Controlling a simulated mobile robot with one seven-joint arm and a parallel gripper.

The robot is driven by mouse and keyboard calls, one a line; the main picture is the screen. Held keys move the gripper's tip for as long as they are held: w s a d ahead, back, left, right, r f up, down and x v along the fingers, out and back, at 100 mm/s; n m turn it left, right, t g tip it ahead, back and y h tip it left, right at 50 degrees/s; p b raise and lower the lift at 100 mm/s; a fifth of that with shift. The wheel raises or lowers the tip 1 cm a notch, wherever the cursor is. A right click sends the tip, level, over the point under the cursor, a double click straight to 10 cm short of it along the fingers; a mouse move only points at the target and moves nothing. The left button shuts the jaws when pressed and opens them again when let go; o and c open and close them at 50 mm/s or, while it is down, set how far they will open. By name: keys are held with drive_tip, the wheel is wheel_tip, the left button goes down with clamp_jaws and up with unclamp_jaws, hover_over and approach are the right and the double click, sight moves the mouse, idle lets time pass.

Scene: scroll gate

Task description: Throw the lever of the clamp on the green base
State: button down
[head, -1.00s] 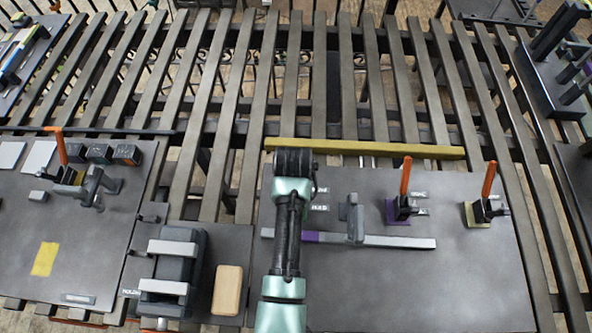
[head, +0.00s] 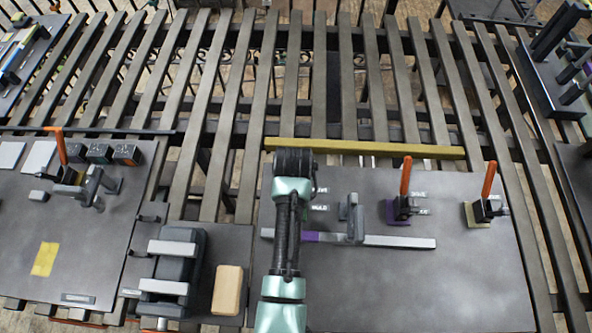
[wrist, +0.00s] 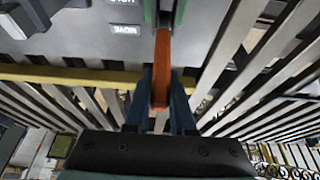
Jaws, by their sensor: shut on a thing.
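In the wrist view an orange lever (wrist: 162,55) runs down between the two dark fingers of my gripper (wrist: 162,90), which is shut on it. Green edges of the base (wrist: 149,12) show at the top of the wrist view, beside the lever's far end. The rest of that clamp is cut off by the frame. In the head view my own arm hides the gripper, the held lever and most of the green-based clamp.
Clamps with upright orange levers stand on a purple base (head: 397,212) and a yellow base (head: 477,215) to the right. A grey bar (head: 400,242) lies in front. A yellow rail (head: 390,149) runs along the panel's back edge. The panel's front right (head: 420,290) is clear.

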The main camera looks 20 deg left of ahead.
drive_tip(key=shift+s, duration=0.1)
drive_tip(key=shift+s+d+t, duration=0.15)
drive_tip(key=shift+s+t, duration=0.35)
drive_tip(key=shift+t, duration=0.1)
drive_tip(key=shift+s+d+f+t+y+b, duration=0.15)
drive_tip(key=shift+s+t+y+b, duration=0.1)
drive_tip(key=shift+s+t, duration=0.25)
drive_tip(key=shift+s+d+t+y+b, duration=0.1)
drive_tip(key=shift+s+t+y+b, duration=0.1)
drive_tip(key=shift+s+t, duration=0.25)
drive_tip(key=shift+s+d+t+b, duration=0.1)
drive_tip(key=shift+s+t+b, duration=0.25)
drive_tip(key=shift+t+b, duration=0.3)
drive_tip(key=shift+s+r+t+y, duration=0.15)
drive_tip(key=shift+r+t+y, duration=0.05)
drive_tip(key=shift+t+y, duration=0.1)
drive_tip(key=c, duration=0.8)
unclamp_jaws()
drive_tip(key=shift+d, duration=0.1)
drive_tip(key=shift+o, duration=0.2)
drive_tip(key=shift+r, duration=0.1)
